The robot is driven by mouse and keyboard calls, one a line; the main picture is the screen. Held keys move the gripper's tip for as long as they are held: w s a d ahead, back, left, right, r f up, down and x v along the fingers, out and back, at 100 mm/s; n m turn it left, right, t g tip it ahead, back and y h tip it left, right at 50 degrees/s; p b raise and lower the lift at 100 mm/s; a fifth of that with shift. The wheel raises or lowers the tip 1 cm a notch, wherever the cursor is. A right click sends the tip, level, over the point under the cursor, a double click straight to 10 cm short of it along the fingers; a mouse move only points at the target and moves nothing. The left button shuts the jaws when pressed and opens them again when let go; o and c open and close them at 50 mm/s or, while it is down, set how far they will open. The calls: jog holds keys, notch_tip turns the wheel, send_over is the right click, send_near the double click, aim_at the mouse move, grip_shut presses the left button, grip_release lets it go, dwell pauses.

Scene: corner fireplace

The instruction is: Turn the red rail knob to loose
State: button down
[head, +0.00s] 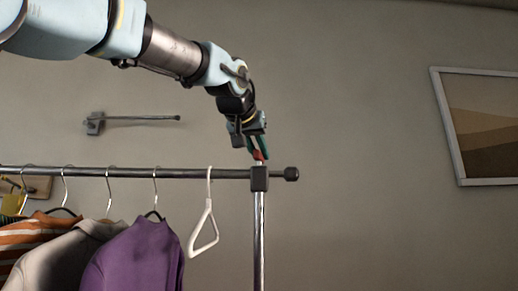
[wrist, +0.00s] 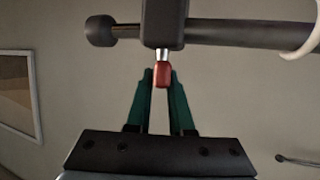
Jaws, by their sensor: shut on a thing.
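The red rail knob (wrist: 162,75) shows in the wrist view on a short metal stem below the dark clamp block (wrist: 164,22). My gripper (wrist: 161,78) has green fingers, one on each side of the knob, and is shut on it. In the head view my gripper (head: 256,150) comes down from above onto the block (head: 259,179) at the rail's right end. Only a small part of the red knob (head: 259,155) shows there, the rest being hidden by the fingers. The knob's turn position cannot be read.
The clothes rail (head: 130,172) runs left from the block, above a chrome post (head: 259,240). A white hanger (head: 206,225) hangs close by, with a purple garment (head: 135,258) and others farther left. A wall bracket (head: 96,123) and a framed picture (head: 485,125) are behind. The right side is clear.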

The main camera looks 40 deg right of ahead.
jog(key=shift+s+f+n+t+y+b, duration=0.15)
jog(key=shift+n+t+y+b, duration=0.2)
jog(key=shift+n+t+y, duration=1.25)
jog(key=shift+n, duration=0.4)
jog(key=c, duration=0.8)
grip_release()
jog(key=b+v, duration=0.2)
jog(key=v, duration=0.8)
jog(key=shift+s+a, duration=0.2)
